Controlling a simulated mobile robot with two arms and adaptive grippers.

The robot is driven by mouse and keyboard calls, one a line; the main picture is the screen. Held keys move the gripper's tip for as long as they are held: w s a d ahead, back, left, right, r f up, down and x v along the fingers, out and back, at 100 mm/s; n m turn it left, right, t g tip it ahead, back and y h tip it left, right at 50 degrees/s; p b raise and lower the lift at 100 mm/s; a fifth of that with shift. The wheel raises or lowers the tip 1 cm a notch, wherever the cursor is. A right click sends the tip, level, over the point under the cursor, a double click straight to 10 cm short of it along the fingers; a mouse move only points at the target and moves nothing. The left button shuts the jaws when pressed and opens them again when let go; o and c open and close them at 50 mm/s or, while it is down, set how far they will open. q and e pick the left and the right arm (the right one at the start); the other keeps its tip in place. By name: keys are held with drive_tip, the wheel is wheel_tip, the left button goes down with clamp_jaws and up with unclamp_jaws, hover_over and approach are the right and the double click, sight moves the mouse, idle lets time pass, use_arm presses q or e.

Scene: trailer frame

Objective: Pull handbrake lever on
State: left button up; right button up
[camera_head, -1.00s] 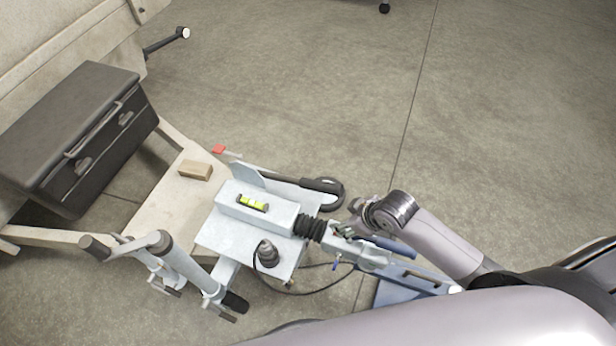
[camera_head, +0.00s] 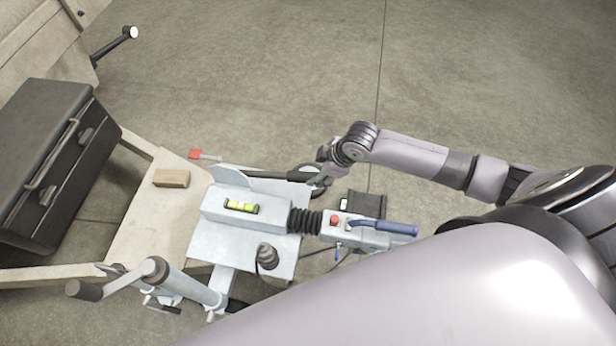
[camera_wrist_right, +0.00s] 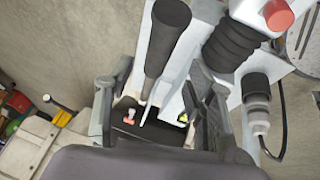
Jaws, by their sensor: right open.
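The handbrake lever, with its black grip (camera_head: 283,175), lies low along the far side of the grey trailer coupling housing (camera_head: 222,210). In the right wrist view its thick black grip (camera_wrist_right: 168,38) narrows to a thin shaft. My right gripper (camera_head: 321,178) is by the grip's right end in the head view, beyond the rubber bellows. In the right wrist view the open right gripper (camera_wrist_right: 160,110) has one finger on each side of the lever, with no clear contact. The exact spacing is hard to tell. My left gripper is not in view.
Black bellows (camera_head: 304,221) join the housing to a coupling head with a blue handle (camera_head: 390,228). A jockey-wheel crank (camera_head: 155,270), a wooden block (camera_head: 171,178) and a black toolbox (camera_head: 45,165) stand left. The concrete floor behind is clear.

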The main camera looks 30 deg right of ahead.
sight(310, 176)
drive_tip(key=b+x, duration=0.1)
drive_tip(key=x, duration=0.6)
drive_tip(key=shift+w+f, duration=0.15)
drive_tip(key=shift+f, duration=0.05)
drive_tip(key=shift+w+a+f, duration=0.15)
drive_tip(key=shift+f, duration=0.2)
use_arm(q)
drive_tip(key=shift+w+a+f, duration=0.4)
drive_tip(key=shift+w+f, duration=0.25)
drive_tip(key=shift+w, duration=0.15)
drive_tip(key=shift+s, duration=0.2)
use_arm(e)
drive_tip(key=shift+c, duration=0.5)
clamp_jaws()
